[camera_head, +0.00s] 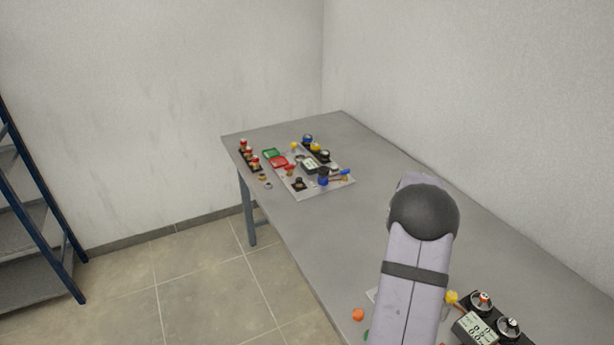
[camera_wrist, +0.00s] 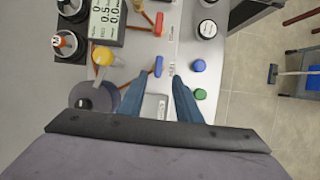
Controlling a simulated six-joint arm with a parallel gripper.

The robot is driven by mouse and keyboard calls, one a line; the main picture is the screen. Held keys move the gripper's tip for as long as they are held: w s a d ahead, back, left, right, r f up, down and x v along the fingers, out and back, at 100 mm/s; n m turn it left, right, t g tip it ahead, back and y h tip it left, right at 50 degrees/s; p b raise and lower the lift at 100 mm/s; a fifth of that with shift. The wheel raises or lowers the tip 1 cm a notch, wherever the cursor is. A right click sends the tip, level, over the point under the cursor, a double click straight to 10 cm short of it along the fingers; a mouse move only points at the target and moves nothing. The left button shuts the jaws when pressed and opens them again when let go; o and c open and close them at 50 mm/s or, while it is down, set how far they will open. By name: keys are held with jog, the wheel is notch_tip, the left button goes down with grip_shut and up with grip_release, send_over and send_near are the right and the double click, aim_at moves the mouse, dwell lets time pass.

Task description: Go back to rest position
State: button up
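My gripper (camera_wrist: 159,80) shows in the wrist view with its two blue fingers apart, so it is open. I see nothing held between the fingertips. A small pale block (camera_wrist: 155,107) on the panel shows in the gap between the fingers; I cannot tell how far below them it is. The fingers point over a light grey control panel (camera_wrist: 178,45). In the head view my arm stands over the near part of the table, and my gripper is hidden behind it.
Around the fingers are a blue lever (camera_wrist: 158,66), a blue button (camera_wrist: 199,66), a green button (camera_wrist: 201,94), a yellow valve (camera_wrist: 103,57) and a digital display (camera_wrist: 107,22). A second panel (camera_head: 312,186) sits at the table's far end. The table (camera_head: 385,170) between is clear.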

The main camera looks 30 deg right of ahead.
jog(key=w+a+r+t, duration=0.1)
jog(key=w+a+r, duration=0.15)
jog(key=a, duration=0.55)
jog(key=w+a+r+t, duration=0.1)
jog(key=w+a, duration=0.2)
jog(key=a, duration=0.5)
jog(key=s+a+t, duration=0.1)
jog(key=s+a, duration=0.2)
jog(key=a, duration=0.6)
jog(key=s+a+t, duration=0.1)
jog(key=s+a, duration=0.3)
jog(key=a, duration=0.5)
jog(key=shift+s, duration=0.1)
notch_tip(320, 180, down, 40)
jog(key=b, duration=4)
jog(key=shift+r, duration=0.2)
